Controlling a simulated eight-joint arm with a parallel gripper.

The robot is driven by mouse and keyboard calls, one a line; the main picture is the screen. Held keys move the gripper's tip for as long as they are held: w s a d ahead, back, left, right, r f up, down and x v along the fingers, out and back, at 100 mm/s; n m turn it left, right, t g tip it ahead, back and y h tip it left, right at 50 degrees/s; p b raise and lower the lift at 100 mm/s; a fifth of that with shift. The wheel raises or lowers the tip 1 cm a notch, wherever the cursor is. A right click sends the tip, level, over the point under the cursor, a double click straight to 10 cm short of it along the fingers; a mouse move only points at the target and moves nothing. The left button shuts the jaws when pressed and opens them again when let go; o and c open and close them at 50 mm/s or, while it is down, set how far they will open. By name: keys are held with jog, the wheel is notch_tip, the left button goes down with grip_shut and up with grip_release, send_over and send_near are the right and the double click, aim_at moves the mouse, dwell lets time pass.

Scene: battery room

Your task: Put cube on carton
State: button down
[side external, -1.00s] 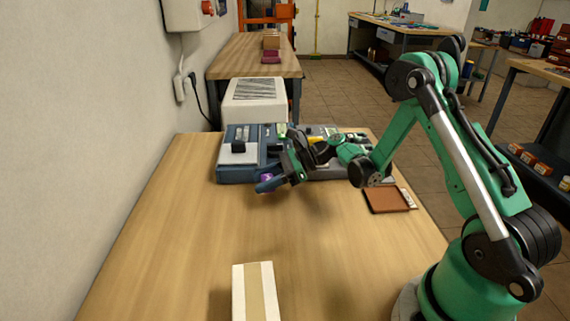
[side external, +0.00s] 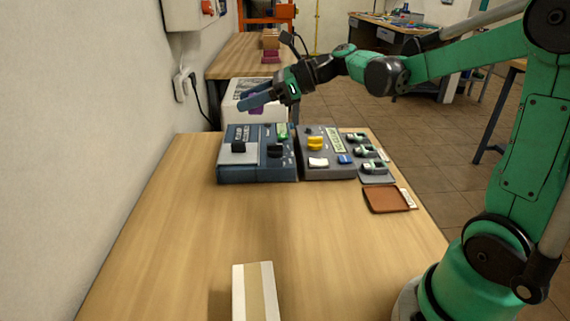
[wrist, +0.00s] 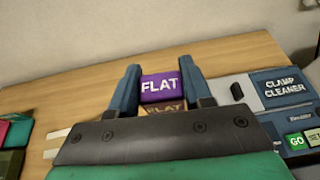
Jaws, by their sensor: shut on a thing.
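A purple cube lettered FLAT (wrist: 160,87) sits between the two blue fingers of my gripper (wrist: 160,90) in the wrist view. My gripper (side external: 256,98) is shut on it, held above the blue-grey device; a little of the purple cube (side external: 257,104) shows below the fingers in the side view. A tan lettered face shows just under the purple one in the wrist view. The white carton with a tan stripe (side external: 255,292) stands on the wooden table at the near edge of the side view, well apart from my gripper and partly cut off by the frame.
Two control boxes, a blue-grey one (side external: 256,166) and a grey one (side external: 325,160), stand at the table's far end. Small clamp-like items (side external: 372,160) and a brown tray (side external: 388,199) lie to the right. The middle of the wooden table (side external: 230,225) is clear. A wall borders the left.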

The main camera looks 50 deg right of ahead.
notch_tip(320, 180, up, 4)
jog(key=s+a+m+t+h, duration=0.1)
jog(key=a+m+t+h, duration=0.1)
jog(key=m+t+h, duration=0.15)
jog(key=n+g+y, duration=0.4)
jog(key=n+y, duration=0.1)
send_over(267, 203)
jog(key=shift+m+h, duration=0.25)
jog(key=f, duration=0.5)
jog(key=shift+w+a, duration=0.3)
jog(key=shift+a, duration=0.1)
jog(key=shift+s+d+f+n+g+y, duration=0.3)
jog(key=shift+f+n+g+y, duration=0.15)
jog(key=shift+n+g, duration=0.25)
jog(key=shift+f, duration=0.1)
notch_tip(267, 203, down, 20)
jog(key=shift+r, duration=0.25)
jog(key=shift+f, duration=0.15)
jog(key=shift+c, duration=1.9)
grip_release()
